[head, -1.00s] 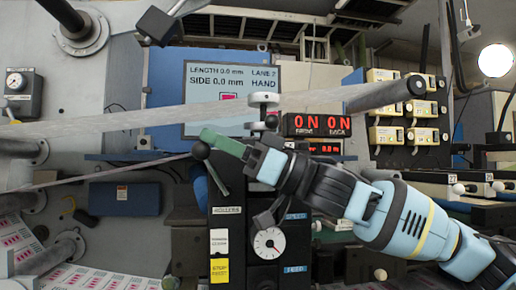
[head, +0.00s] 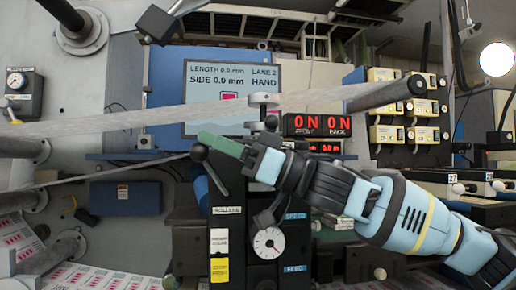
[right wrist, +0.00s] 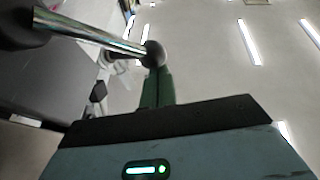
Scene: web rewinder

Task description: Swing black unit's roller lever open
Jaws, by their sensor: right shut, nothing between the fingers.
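The black unit (head: 262,215) stands in the middle of the head view, with a white dial and labels on its front. Its roller lever, a metal rod with a dark ball knob (head: 199,152), slants at the unit's upper left. In the right wrist view the rod comes in from the upper left and ends in the ball knob (right wrist: 153,53). My right gripper (head: 205,137) is shut with green fingertips and holds nothing. The tips are right by the knob; I cannot tell whether they touch it. My left gripper is not in view.
A pale web (head: 160,119) runs across above the gripper to a dark-ended roller (head: 386,95). A screen (head: 230,98) and red ON displays (head: 317,124) stand behind. A blue box (head: 125,198) is on the left panel. Yellowish controller modules (head: 388,108) are at the right.

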